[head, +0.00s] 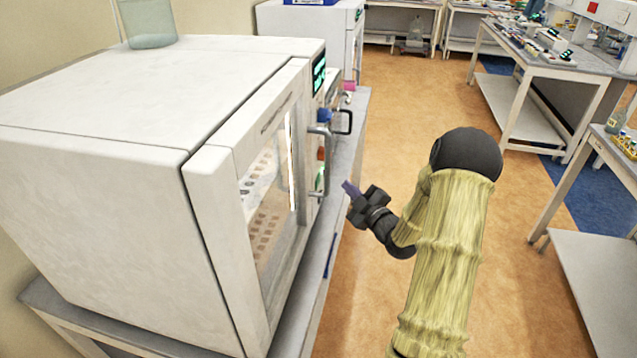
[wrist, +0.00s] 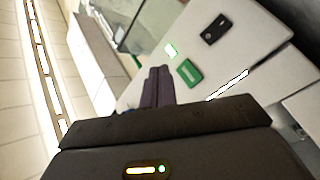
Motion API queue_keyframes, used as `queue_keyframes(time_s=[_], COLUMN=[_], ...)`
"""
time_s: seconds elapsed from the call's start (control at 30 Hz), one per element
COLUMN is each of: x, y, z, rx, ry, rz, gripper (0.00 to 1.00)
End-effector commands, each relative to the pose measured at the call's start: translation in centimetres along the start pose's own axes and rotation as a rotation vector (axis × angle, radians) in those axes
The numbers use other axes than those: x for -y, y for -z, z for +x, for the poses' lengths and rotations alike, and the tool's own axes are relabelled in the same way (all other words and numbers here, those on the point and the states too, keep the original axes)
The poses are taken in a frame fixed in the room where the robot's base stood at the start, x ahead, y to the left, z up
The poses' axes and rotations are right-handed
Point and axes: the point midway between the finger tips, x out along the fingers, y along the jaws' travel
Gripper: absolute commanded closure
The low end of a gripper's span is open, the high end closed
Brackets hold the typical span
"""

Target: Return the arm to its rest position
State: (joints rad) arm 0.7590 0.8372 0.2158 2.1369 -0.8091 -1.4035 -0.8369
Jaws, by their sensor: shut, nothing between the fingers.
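My arm, in a yellowish sleeve with a black elbow, reaches up from the bottom of the head view. My gripper (head: 350,188) is at its end, over the gap just right of the white oven-like cabinet. It is shut and empty. In the wrist view my gripper's fingers (wrist: 157,86) are together, with pale panel surfaces beyond them. The cabinet (head: 212,170) has a glass door front and a metal handle (head: 320,160). The handle is to the left of my gripper and looks apart from it.
The cabinet stands on a grey bench (head: 345,150). Open orange floor (head: 420,95) lies beyond and right of my arm. Lab tables with small items (head: 545,65) stand at the right. A glass vessel (head: 148,22) is on top of the cabinet.

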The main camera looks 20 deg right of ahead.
Motion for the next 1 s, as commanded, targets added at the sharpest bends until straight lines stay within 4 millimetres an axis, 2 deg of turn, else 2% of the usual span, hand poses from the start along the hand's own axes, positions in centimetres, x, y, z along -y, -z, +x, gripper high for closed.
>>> queue_keyframes(time_s=[0.5, 0.67, 0.87, 1.0], x=[-0.1, 0.5, 2.6, 4.3], y=[-0.1, 0.6, 2.7, 4.3], z=[-0.1, 0.4, 1.2, 0.4], rx=[0.003, 0.034, 0.210, 0.376], ry=[-0.002, 0.037, 0.175, 0.262], rz=[0.000, 0.015, 0.093, 0.174], gripper=[1.00, 1.00, 1.00, 1.00])
